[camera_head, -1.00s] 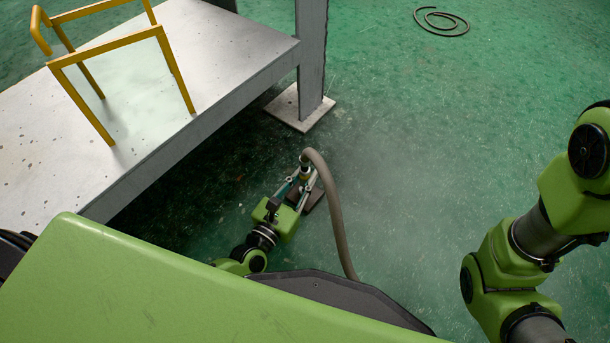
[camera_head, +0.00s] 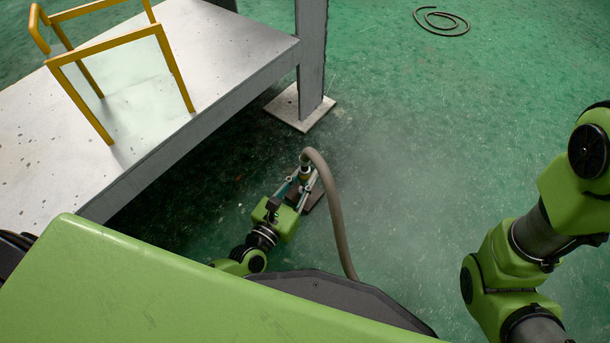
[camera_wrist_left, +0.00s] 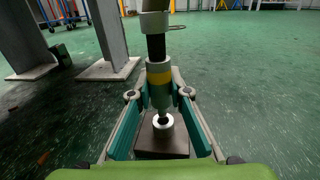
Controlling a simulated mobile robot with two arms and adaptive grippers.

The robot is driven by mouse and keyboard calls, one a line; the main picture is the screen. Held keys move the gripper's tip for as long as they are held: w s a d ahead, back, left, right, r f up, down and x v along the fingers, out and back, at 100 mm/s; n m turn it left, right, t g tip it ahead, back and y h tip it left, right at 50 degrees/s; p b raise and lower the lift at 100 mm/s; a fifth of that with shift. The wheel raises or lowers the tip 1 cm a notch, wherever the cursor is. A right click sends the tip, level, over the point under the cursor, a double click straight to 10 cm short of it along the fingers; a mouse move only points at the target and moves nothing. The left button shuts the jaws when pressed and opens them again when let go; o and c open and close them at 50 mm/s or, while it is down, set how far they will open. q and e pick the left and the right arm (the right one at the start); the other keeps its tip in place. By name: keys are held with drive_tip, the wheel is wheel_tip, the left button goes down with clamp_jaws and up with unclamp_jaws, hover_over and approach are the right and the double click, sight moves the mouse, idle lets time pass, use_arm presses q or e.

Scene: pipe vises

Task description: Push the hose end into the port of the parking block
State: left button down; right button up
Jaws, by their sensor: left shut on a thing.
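My left gripper (camera_head: 304,184) is low over the floor, and its green fingers (camera_wrist_left: 160,96) are shut on the hose end. The hose end (camera_wrist_left: 159,77) is a grey metal fitting with a yellow band, held about upright. The brown parking block (camera_wrist_left: 148,146) lies on the floor below it and shows partly behind the gripper in the head view (camera_head: 315,197). Its port (camera_wrist_left: 163,121) is a pale ring directly under the fitting's tip. I cannot tell whether the tip is inside the ring or just above it. My right gripper is out of view.
The beige hose (camera_head: 336,215) arches up from the fitting and runs down behind my body. A grey platform (camera_head: 235,88) with yellow rails (camera_head: 110,48) stands left, its post (camera_head: 311,60) near the gripper. A coiled hose (camera_head: 441,22) lies far off. Floor to the right is clear.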

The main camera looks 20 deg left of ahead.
sight(303, 186)
use_arm(q)
drive_tip(key=shift+f+b, duration=1.55)
drive_tip(key=shift+b, duration=0.1)
idle(0.4)
drive_tip(key=c, duration=1.8)
unclamp_jaws()
drive_tip(key=shift+f, duration=0.1)
